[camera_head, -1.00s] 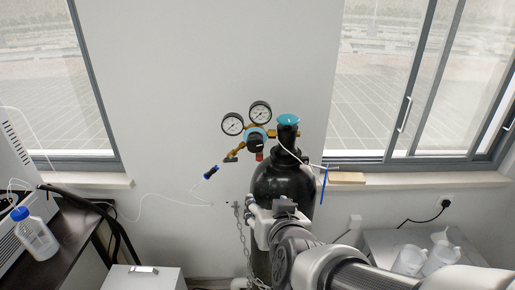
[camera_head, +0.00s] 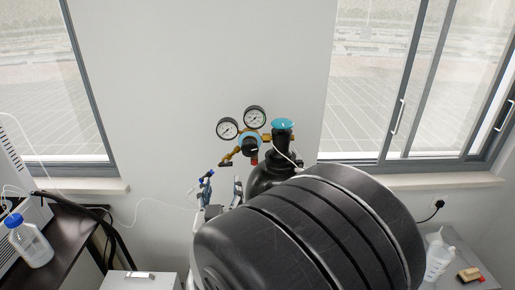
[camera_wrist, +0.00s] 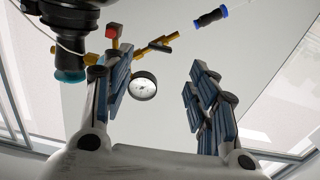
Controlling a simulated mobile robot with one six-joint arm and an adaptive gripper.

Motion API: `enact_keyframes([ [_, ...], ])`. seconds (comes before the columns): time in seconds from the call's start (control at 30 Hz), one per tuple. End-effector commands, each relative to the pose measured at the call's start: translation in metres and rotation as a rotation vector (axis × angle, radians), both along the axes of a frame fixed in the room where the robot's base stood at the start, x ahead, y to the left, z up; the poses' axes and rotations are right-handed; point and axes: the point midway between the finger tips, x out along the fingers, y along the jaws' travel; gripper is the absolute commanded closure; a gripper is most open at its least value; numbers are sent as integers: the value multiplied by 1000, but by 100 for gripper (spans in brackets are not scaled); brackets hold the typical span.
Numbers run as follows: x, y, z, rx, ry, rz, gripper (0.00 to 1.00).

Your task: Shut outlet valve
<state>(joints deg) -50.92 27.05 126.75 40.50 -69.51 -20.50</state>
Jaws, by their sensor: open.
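The outlet valve (camera_head: 228,160) is a small brass fitting with a dark handle, left of and below the regulator's gauges in the head view. My gripper (camera_head: 222,188) is open and empty, just below the valve in the head view. In the wrist view its two blue-padded fingers (camera_wrist: 163,58) stand apart, with the valve beyond their tips. I see no contact. One gauge (camera_wrist: 143,85) shows between the fingers.
The black gas cylinder (camera_head: 264,177) with its teal-topped knob (camera_head: 283,125) stands right of the valve; my arm hides its lower part. A red fitting (camera_wrist: 113,31) is close to the left finger. A shelf with a bottle (camera_head: 30,244) is at left. Wall left of the regulator is clear.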

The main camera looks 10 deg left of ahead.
Motion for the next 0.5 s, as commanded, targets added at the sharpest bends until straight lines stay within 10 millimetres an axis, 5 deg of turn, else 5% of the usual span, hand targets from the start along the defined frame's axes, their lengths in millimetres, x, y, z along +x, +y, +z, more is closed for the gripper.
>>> enact_keyframes([
  [0.3,66,15,-1,1,-1,-2,47],
  [0.5,91,21,-1,0,1,0,47],
])
